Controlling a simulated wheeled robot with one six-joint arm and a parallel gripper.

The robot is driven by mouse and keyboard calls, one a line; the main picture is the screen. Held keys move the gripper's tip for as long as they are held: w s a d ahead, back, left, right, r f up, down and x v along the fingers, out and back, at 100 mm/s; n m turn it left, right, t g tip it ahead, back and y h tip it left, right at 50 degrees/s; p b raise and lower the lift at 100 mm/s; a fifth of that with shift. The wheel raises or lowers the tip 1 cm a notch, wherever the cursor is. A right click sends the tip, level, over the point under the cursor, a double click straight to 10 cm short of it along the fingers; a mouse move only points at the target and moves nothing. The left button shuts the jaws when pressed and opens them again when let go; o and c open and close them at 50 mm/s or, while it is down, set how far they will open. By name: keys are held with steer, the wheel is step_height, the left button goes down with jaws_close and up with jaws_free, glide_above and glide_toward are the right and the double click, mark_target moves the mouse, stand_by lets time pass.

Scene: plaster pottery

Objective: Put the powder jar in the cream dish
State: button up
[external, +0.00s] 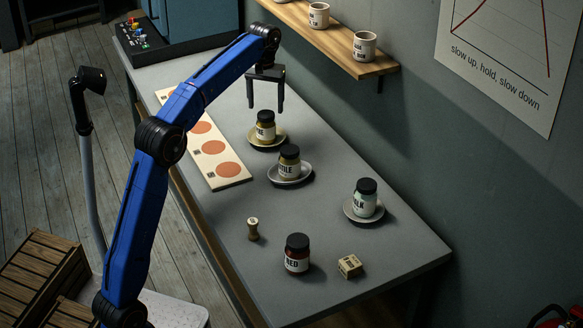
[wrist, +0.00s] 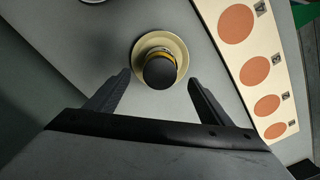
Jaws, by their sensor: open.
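My gripper (external: 266,109) is open and empty, pointing down just above a black-lidded jar with a yellowish body (external: 265,122). This jar stands upright in the cream dish (external: 252,139) at the back of the row. In the wrist view the jar's lid (wrist: 160,71) and the cream dish (wrist: 138,57) lie between and slightly beyond the fingertips (wrist: 159,78), apart from them. No label clearly reads "powder", so I cannot tell which jar is the powder jar.
A similar jar (external: 289,157) stands in a white dish (external: 306,173), another (external: 366,196) in a greyish dish (external: 350,211). A red jar (external: 297,258), a small stamp-like piece (external: 253,229) and a box (external: 349,266) stand in front. A board with orange circles (external: 231,172) lies left. A mug shelf (external: 340,50) overhangs behind.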

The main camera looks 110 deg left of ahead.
steer(key=shift+r, duration=0.7)
